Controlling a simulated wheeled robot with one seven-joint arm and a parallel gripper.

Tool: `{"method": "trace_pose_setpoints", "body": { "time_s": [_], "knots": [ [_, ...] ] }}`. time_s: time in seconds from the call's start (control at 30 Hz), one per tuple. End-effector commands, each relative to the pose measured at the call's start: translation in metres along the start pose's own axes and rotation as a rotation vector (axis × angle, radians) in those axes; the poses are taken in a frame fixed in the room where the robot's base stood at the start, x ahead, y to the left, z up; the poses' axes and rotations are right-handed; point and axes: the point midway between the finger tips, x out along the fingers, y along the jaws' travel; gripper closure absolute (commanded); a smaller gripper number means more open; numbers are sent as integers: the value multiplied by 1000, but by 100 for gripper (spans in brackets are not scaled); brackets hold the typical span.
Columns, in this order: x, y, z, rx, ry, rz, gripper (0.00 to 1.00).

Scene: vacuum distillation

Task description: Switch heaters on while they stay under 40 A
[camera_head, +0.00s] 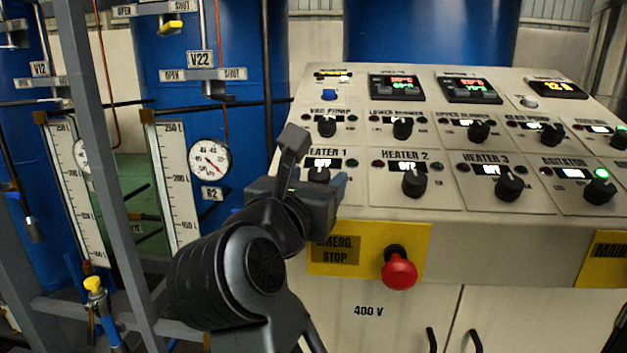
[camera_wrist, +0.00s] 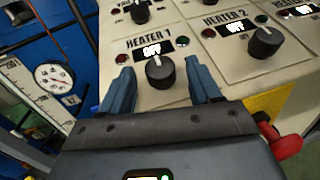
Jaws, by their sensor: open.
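The HEATER 1 knob (camera_wrist: 160,70) shows between my gripper's open blue fingers (camera_wrist: 164,88) in the wrist view, not clasped. Its display reads OFF. In the head view the HEATER 1 knob (camera_head: 319,174) is partly hidden behind my gripper (camera_head: 335,180). The HEATER 2 knob (camera_head: 414,183) has a display reading OFF. The HEATER 3 knob (camera_head: 509,185) also has a display that looks like OFF. The ammeter display (camera_head: 558,90) at the upper right of the panel shows yellow digits that look like 12 with a blurred ending.
The red emergency stop button (camera_head: 399,270) sticks out below the heaters on a yellow plate. The agitator knob (camera_head: 600,190) is at the right with a lit green lamp. More knobs line the row above. Pipes and a gauge (camera_head: 209,159) stand at the left.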

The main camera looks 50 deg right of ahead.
Motion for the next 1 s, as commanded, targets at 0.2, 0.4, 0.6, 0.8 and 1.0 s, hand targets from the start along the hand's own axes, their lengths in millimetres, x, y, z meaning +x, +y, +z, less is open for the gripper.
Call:
{"method": "trace_pose_setpoints", "body": {
  "time_s": [0.2, 0.4, 0.6, 0.8, 1.0],
  "knots": [
    [0, 0, 0, -1, 0, 0, 52],
    [0, 0, 0, -1, 0, 0, 71],
    [0, 0, 0, -1, 0, 0, 90],
    [0, 0, -1, 2, 1, -6, 93],
    [0, 2, -3, 24, 3, -59, 93]
  ]
}}
